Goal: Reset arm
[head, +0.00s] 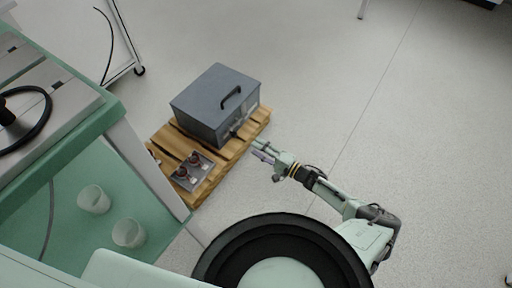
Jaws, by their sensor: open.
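My gripper (260,148) is at the end of my pale green arm, which reaches up and left from the lower right. It is open, and I see nothing held in it. Its fingers point at the lower right side of a grey metal box (210,98) with a dark handle on top. The fingertips are close to a dark part on the box's side; I cannot tell whether they touch it. The box stands on a wooden pallet (213,182) on the floor.
A grey plate with two reddish-topped parts (193,171) lies on the pallet's near end. A green-edged table (70,140) stands at left, with two translucent cups (94,199) on its lower level. A wheeled frame (138,71) is behind.

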